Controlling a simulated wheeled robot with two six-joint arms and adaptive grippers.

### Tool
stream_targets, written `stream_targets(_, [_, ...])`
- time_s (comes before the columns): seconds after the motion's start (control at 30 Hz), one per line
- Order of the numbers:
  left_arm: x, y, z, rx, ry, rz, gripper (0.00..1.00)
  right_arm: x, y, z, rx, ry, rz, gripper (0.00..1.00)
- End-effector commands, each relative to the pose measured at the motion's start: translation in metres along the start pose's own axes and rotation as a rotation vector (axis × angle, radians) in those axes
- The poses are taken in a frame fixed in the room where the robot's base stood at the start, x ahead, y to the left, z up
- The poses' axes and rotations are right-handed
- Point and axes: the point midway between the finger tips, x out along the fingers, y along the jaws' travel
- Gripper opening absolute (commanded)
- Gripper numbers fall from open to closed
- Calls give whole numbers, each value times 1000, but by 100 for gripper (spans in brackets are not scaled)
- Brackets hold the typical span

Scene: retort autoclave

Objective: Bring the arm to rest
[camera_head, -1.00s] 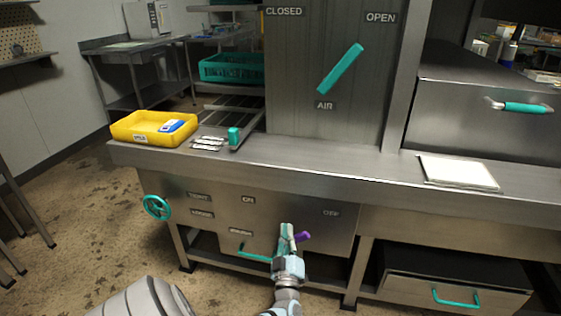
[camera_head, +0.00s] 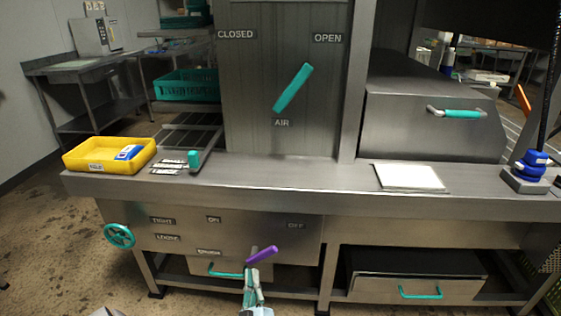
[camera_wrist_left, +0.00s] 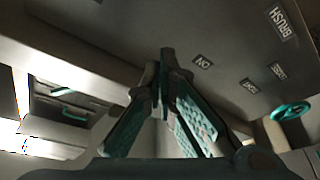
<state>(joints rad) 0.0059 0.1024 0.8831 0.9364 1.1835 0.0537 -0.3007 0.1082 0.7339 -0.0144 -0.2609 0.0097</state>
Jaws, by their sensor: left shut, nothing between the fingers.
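My left gripper (camera_head: 252,272) is in the lower middle of the head view, in front of the counter's lower panel. Its fingers are shut and hold nothing. The fingertips are just below the purple lever handle (camera_head: 262,255); I cannot tell whether they touch it. In the left wrist view, the closed fingers (camera_wrist_left: 166,56) meet at the tips under the labelled panel, which appears upside down. The rest of the left arm is mostly out of view, and my right gripper does not show.
A teal handwheel (camera_head: 119,236) is at the panel's left. A drawer with a teal handle (camera_head: 420,294) is at lower right. On the counter are a yellow tray (camera_head: 84,164), a white pad (camera_head: 409,177) and a blue device (camera_head: 531,165). The floor at left is open.

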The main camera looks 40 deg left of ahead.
Motion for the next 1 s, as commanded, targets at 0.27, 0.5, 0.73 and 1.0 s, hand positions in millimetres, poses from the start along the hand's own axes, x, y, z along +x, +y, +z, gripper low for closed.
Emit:
stream_targets(0.27, [0,0,4,3,-21,0,0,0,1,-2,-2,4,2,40])
stream_targets(0.5, [-64,5,136,267,-664,199,0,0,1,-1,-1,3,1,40])
stream_targets(0.73, [-243,-130,180,803,-1403,275,0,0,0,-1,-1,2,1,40])
stream_targets(1.0, [-361,-234,83,1122,-1770,236,0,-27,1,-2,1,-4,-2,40])
